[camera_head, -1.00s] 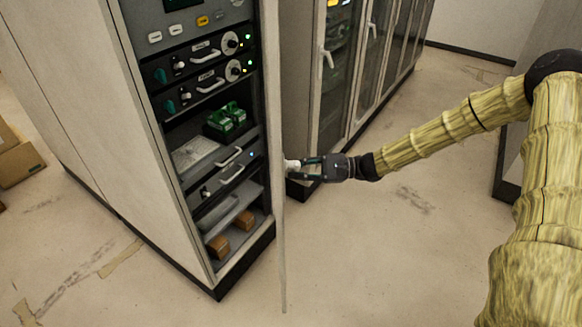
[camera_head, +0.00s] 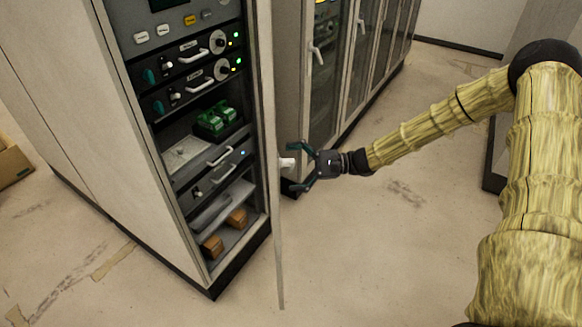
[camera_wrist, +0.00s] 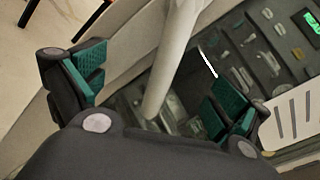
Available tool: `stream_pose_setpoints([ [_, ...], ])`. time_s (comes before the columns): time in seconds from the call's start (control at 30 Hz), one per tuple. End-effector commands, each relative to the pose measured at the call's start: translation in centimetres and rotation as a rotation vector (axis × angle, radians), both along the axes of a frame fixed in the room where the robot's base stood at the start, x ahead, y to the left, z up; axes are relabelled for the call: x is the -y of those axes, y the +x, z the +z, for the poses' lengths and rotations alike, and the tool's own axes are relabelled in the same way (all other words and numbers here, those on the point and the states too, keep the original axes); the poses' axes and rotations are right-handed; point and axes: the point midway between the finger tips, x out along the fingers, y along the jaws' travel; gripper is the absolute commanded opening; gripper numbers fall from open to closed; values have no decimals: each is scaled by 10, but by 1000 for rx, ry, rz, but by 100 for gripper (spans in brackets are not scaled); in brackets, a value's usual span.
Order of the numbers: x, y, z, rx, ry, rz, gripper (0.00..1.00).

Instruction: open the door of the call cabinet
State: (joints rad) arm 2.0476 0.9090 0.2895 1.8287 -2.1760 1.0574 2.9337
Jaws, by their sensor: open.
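The call cabinet (camera_head: 150,165) stands at the left in the head view, with its front uncovered and its equipment showing. Its door (camera_head: 267,130) is swung well out and is seen nearly edge-on. A white handle (camera_head: 287,162) sticks out from the door's right side. My gripper (camera_head: 306,165) is open just right of the handle, with its fingers spread above and below it. In the wrist view a pale bar (camera_wrist: 172,60), likely the handle, runs between the two green-padded fingers (camera_wrist: 158,85), with space on both sides.
Inside the cabinet are two green blocks (camera_head: 216,120) on a shelf and brown boxes (camera_head: 213,247) at the bottom. A row of glass-fronted cabinets (camera_head: 325,85) stands behind the door. A cardboard box (camera_head: 12,165) lies at far left. The floor (camera_head: 370,260) right of the door is clear.

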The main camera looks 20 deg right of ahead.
Motion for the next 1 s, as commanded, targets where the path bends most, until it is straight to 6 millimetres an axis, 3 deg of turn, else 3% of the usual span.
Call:
stream_pose_setpoints([
  [0.57, 0, 0, 0, 0, 0, 0, 100],
  [1.0, 29, -8, 2, -1, 0, -1, 100],
])
